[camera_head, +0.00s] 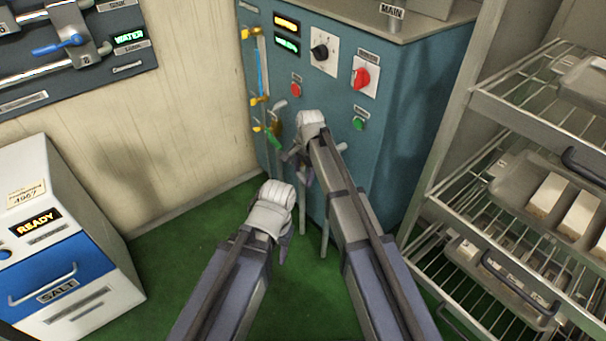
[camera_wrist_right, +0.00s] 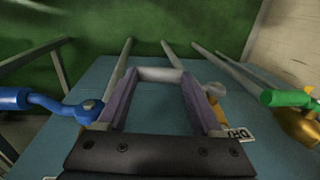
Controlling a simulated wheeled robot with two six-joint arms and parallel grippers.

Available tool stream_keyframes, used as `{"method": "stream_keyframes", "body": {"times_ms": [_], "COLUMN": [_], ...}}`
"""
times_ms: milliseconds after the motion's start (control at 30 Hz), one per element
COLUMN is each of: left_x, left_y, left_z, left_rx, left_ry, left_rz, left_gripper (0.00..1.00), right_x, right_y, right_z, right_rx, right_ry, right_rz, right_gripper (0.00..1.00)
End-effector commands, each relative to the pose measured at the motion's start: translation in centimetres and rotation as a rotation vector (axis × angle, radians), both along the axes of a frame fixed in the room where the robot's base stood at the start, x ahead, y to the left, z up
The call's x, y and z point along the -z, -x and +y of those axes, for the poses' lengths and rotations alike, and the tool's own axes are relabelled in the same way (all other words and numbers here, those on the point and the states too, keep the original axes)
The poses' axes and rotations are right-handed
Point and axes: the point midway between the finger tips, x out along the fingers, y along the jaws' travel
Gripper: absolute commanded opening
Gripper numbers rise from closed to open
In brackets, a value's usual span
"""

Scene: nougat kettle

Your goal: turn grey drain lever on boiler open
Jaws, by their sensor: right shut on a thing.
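The boiler (camera_head: 400,125) is a teal cabinet in the middle of the head view. My right gripper (camera_head: 303,168) is low at its front; the wrist and arm hide most of the fingers there. In the right wrist view, the purple fingers of my right gripper (camera_wrist_right: 158,85) are shut on the grey drain lever (camera_wrist_right: 160,74), which lies across between their tips. The lever is hidden behind my right arm in the head view. My left gripper (camera_head: 284,245) hangs lower, apart from the boiler, over the green floor; its finger opening does not show.
A blue lever (camera_wrist_right: 45,103) is left of the fingers and a green lever (camera_wrist_right: 285,98) right of them in the wrist view. A wire rack (camera_head: 500,105) with trays stands at right. A white cabinet (camera_head: 50,225) with a blue drawer stands at left.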

Motion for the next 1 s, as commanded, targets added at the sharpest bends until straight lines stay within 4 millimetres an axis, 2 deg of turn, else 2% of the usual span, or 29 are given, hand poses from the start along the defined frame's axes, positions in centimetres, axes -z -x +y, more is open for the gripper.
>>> {"method": "stream_keyframes", "body": {"times_ms": [167,200,433,767,933,1000], "left_x": [0.0,0.0,0.0,-0.3,-1.7,-3.1], "left_y": [0.0,0.0,0.0,0.0,0.0,0.0], "left_z": [0.0,0.0,0.0,0.0,0.0,0.0], "left_rx": [0.0,0.0,0.0,0.0,0.0,0.0], "left_ry": [0.0,0.0,0.0,0.0,0.0,0.0], "left_rz": [0.0,0.0,0.0,0.0,0.0,0.0], "left_gripper": [0.5,0.5,0.5,0.5,0.5,0.5], "right_x": [0.0,0.0,0.0,-0.3,-1.6,-2.9], "right_y": [0.0,0.0,0.0,-0.2,-0.8,-0.3], "right_z": [0.0,0.0,0.0,0.1,0.3,0.1], "right_rx": [0.0,0.0,0.0,-0.001,-0.002,0.0], "right_ry": [0.001,0.001,0.002,0.011,0.076,0.078], "right_rz": [0.003,0.003,0.002,0.014,0.102,0.105], "right_gripper": [0.0,0.71,0.97,0.97,0.97,0.97]}}
